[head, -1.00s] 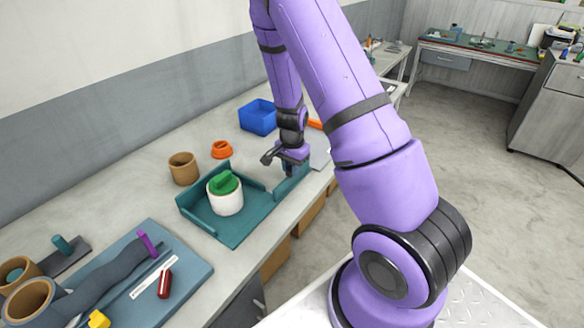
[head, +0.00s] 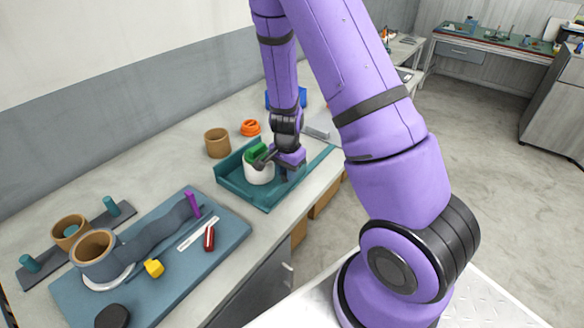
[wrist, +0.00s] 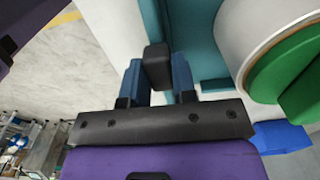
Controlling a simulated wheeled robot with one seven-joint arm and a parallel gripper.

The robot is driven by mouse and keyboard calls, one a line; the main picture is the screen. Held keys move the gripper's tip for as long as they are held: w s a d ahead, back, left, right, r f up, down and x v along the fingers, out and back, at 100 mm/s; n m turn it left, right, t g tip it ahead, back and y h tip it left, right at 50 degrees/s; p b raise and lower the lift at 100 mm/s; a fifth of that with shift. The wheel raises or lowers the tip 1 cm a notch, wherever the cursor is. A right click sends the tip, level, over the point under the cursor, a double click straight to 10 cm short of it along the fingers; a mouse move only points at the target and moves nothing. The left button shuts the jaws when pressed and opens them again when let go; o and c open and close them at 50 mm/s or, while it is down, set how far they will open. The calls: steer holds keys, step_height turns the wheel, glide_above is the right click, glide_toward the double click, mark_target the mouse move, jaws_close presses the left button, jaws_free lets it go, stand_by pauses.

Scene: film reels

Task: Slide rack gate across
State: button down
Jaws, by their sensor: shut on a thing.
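The teal rack (head: 230,182) sits on the bench as a low open tray with raised walls. A white canister (head: 260,174) with a green top (head: 256,152) stands upright in it; both also show at right in the wrist view. My gripper (head: 288,178) is at the rack's right side, close beside the canister. In the wrist view, my gripper's blue fingers (wrist: 157,85) are shut on a black upright handle (wrist: 157,58), which looks like the rack gate's. The gate itself is mostly hidden by my gripper in the head view.
A brown cup (head: 217,143) and an orange ring (head: 250,128) stand behind the rack. A blue bin (head: 272,98) is partly hidden behind my arm. At left, a blue mat (head: 225,232) holds a red tool, a yellow block and a brown roll.

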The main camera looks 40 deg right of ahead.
steer(key=shift+a, duration=0.25)
steer(key=c, duration=0.9)
jaws_free()
steer(key=shift+s+a, duration=0.1)
steer(key=shift+r, duration=0.45)
step_height(320, 180, up, 10)
